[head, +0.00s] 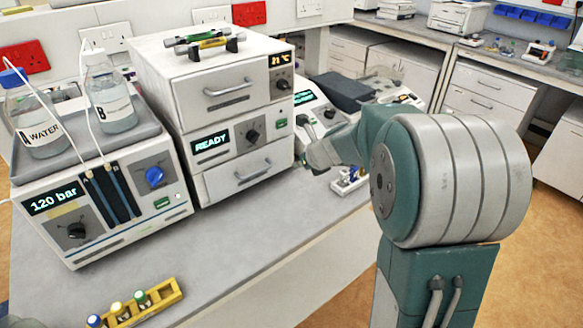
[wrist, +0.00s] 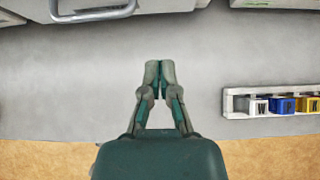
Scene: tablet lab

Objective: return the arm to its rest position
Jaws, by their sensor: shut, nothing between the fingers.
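My gripper (wrist: 160,68) is shut and empty in the wrist view, its two fingertips together over the bare grey bench (wrist: 70,95). In the head view my arm reaches forward over the bench from the right. Its large grey and teal joint fills the right middle, and the forearm points left toward the stacked instrument. The fingertips are hard to make out there. A white rack (wrist: 240,103) with lettered white, blue and yellow blocks lies to the right of the gripper, apart from it. The rack also shows in the head view (head: 338,187), just below the forearm.
A stacked instrument (head: 222,140) with drawers and a pump unit (head: 120,205) with two bottles stand along the back left. A yellow rack (head: 160,305) of vials is near the front left. A keypad instrument (head: 314,108) stands behind the forearm. The bench between is clear.

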